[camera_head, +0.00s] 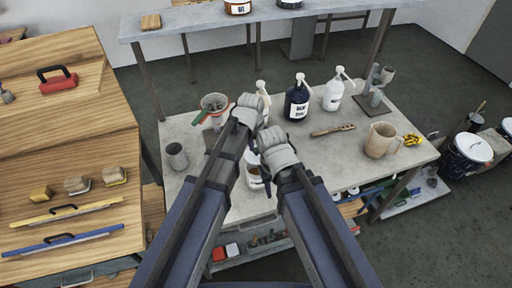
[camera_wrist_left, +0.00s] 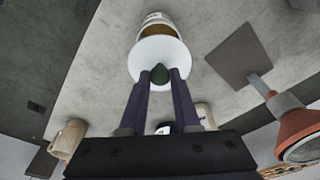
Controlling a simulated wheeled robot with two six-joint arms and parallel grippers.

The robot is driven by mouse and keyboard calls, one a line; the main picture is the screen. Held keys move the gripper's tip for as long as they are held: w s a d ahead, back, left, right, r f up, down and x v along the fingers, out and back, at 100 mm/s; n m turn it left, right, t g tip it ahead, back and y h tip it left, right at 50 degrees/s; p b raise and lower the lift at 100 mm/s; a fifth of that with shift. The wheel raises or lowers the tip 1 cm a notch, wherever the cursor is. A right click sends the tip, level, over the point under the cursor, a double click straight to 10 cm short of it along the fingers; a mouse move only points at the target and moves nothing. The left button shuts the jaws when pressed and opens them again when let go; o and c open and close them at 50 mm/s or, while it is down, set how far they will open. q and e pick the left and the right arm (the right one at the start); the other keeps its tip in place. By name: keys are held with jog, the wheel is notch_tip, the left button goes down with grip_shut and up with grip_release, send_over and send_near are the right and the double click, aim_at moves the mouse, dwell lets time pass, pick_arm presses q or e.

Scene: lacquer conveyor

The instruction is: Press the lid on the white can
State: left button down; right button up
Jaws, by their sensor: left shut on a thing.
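The white can (camera_head: 254,181) stands on the grey worktable, partly hidden by my arms in the head view. In the left wrist view the can (camera_wrist_left: 155,18) shows a white rim and brownish contents. A round white lid (camera_wrist_left: 150,55) with a dark green knob (camera_wrist_left: 160,75) is in front of it and covers part of its mouth in that view. My left gripper (camera_wrist_left: 160,77) is shut on the knob. I cannot tell whether the lid touches the can. In the head view my left gripper (camera_head: 248,108) hides the lid. My right gripper (camera_head: 272,140) is close beside it; its fingers are unclear.
A funnel stand (camera_head: 213,104) and a grey cup (camera_head: 176,156) are at the left of the worktable (camera_head: 325,165). A dark pump bottle (camera_head: 297,103), a white pump bottle (camera_head: 333,96), a brush (camera_head: 333,131) and a tan mug (camera_head: 380,141) are to the right.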

aim_at(256, 155)
pick_arm(q)
jog(key=shift+f+b, duration=2.95)
jog(key=shift+f, duration=0.15)
jog(key=shift+f, duration=0.15)
jog(key=shift+c, duration=0.4)
grip_release()
jog(key=shift+r+p, duration=3.45)
jog(key=shift+r, duration=0.15)
jog(key=shift+c, duration=0.3)
